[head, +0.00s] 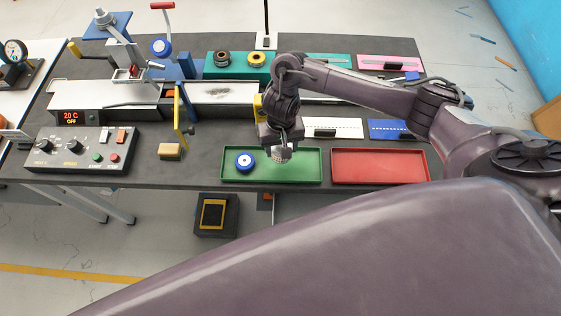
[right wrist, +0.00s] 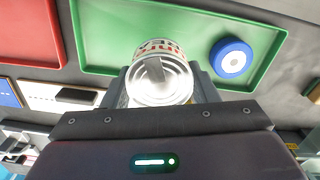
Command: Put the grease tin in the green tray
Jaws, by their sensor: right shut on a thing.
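The green tray (head: 303,167) lies near the front edge of the dark bench, left of a red tray. My right gripper (head: 279,152) is over the green tray, pointing down, and is shut on the grease tin (head: 281,155). In the right wrist view the tin (right wrist: 161,80) is a metal can with a white and red label, held between the fingers with the green tray (right wrist: 120,35) behind it. I cannot tell whether the tin touches the tray floor. My left gripper is not in view.
A blue and white roll (head: 245,162) lies in the green tray's left part. The red tray (head: 380,166) is empty. A tan block (head: 170,151) and a control box (head: 85,150) stand to the left. The green tray's right part is clear.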

